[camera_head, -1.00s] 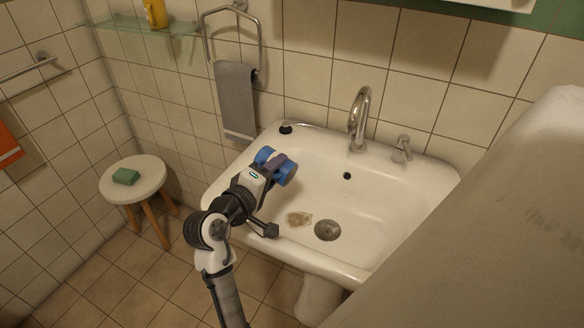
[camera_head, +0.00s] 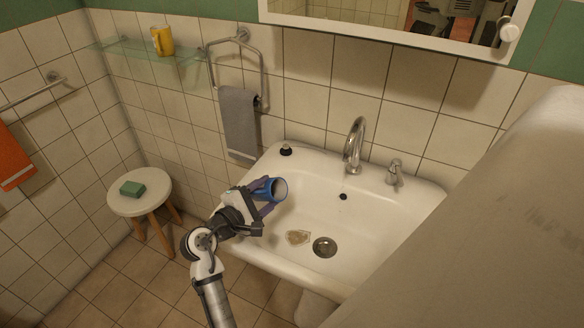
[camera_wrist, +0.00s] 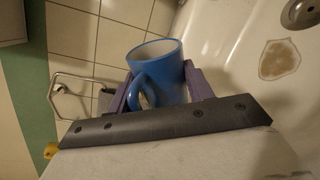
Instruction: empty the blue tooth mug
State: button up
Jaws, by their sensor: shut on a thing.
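The blue tooth mug (camera_head: 280,190) is held by my gripper (camera_head: 266,190) above the left part of the white sink (camera_head: 310,181). It lies tilted on its side, its open mouth facing right in the head view. In the wrist view the mug (camera_wrist: 161,68) sits between the purple fingers of my gripper (camera_wrist: 160,88), its handle towards the camera. The mug's inside is only partly seen, and I cannot tell whether anything is in it. A brownish patch (camera_head: 298,237) lies on the basin floor beside the drain (camera_head: 324,246).
A stool (camera_head: 140,203) with a green sponge (camera_head: 132,189) is at left. A large pale surface (camera_head: 500,220) blocks the right.

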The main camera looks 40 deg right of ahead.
jog(key=shift+r+n+p, duration=0.3)
jog(key=shift+r+p, duration=0.15)
jog(key=n+p, duration=0.1)
jog(key=p, duration=0.2)
jog(key=shift+w+f+n, duration=0.1)
jog(key=shift+f+n, duration=0.2)
jog(key=shift+n, duration=0.1)
jog(key=shift+w+a+r+n+g+h+p, duration=0.1)
jog(key=shift+w+r+n+g+h+p, duration=0.2)
jog(key=shift+n+p, duration=0.5)
jog(key=shift+w+a+f+n, duration=0.15)
jog(key=shift+w+f+n, duration=0.3)
jog(key=shift+n, duration=0.05)
jog(key=w+n, duration=0.2)
jog(key=n, duration=0.1)
jog(key=shift+w+a+r+b, duration=0.1)
jog(key=shift+a+r+b, duration=0.05)
jog(key=shift+a+b, duration=0.15)
jog(key=shift+w+n+h, duration=0.3)
jog(key=shift+n, duration=0.2)
jog(key=shift+w+a+r+n, duration=0.25)
jog(key=shift+w+n, duration=0.3)
jog(key=shift+n, duration=0.35)
